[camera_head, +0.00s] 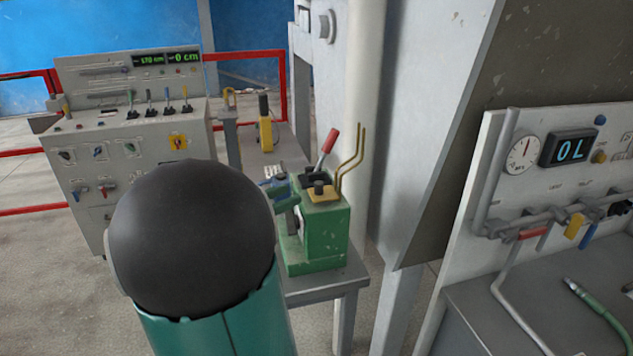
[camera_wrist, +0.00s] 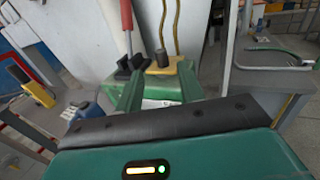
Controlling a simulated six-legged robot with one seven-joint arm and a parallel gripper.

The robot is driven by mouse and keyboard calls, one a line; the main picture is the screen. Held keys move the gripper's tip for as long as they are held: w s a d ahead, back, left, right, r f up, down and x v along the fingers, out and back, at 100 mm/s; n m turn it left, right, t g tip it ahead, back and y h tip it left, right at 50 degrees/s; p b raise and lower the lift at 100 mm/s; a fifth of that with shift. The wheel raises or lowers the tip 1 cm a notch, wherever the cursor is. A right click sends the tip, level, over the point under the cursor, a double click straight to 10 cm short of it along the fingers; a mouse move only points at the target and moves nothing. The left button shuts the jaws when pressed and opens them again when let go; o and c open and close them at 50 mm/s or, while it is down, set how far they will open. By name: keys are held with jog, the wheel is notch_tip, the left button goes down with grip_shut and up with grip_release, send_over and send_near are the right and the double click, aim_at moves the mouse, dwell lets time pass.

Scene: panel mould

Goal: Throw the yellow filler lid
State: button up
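The yellow filler lid (camera_head: 323,195) is a flat yellow plate with a dark round knob on top of the green box-shaped unit (camera_head: 318,240). In the wrist view the lid (camera_wrist: 178,67) lies just ahead of my gripper (camera_wrist: 160,82). The green fingers stand apart, with the unit's front and a white label showing between them. They seem to hold nothing. In the head view the fingertips of my gripper (camera_head: 286,197) show at the unit's left side, short of the lid. My dark round arm joint hides the rest of the gripper there.
A red-handled lever (camera_head: 327,146) rises beside the lid, and bent yellow pipes (camera_head: 350,162) stand behind it. A blue object (camera_wrist: 88,110) sits left of the unit on the grey table (camera_head: 325,286). A white column (camera_head: 364,120) stands close behind.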

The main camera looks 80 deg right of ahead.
aim_at(319, 182)
jog(key=x, duration=1)
jog(key=shift+c, duration=0.5)
grip_shut()
